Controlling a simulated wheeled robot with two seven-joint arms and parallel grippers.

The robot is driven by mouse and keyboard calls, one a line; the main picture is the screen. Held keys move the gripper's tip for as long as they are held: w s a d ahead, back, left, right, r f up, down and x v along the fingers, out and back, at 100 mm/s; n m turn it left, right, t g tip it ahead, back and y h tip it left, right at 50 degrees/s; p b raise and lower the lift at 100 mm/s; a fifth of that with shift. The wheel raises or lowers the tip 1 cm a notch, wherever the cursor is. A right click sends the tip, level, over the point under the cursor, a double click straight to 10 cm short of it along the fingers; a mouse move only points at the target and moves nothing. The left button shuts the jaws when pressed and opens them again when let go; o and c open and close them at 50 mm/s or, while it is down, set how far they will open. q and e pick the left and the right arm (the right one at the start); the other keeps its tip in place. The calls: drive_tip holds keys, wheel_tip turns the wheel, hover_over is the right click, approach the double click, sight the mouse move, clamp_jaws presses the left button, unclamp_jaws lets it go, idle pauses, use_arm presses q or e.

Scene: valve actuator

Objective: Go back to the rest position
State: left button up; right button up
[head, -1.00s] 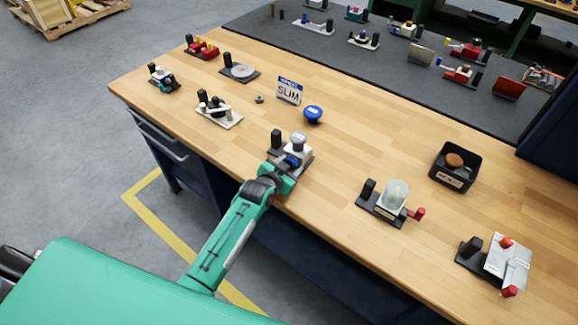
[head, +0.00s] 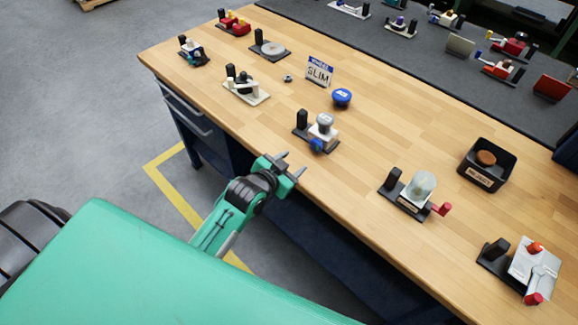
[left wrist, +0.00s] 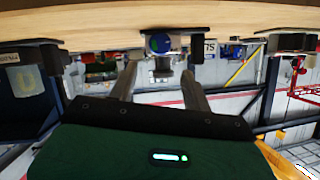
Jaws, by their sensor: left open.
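My left gripper (head: 291,166) is open and empty in the head view. It is just off the near edge of the wooden workbench (head: 420,120), apart from the devices on it. The valve actuator device (head: 323,128), with a grey knob, white body, blue part and black base, stands upright on the bench beyond the gripper. In the left wrist view, whose picture appears upside down, the two open fingers (left wrist: 160,85) point toward the blue part (left wrist: 160,43), with nothing between them. My right gripper is in neither view.
A device with a clear cup and red handle (head: 418,188) stands to the right. A black bin (head: 487,165) and a device with a silver plate (head: 530,268) are further right. Open floor (head: 80,120) lies left.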

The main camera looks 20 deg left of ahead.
use_arm(q)
drive_tip(key=shift+s+r, duration=0.2)
drive_tip(key=shift+s, duration=0.2)
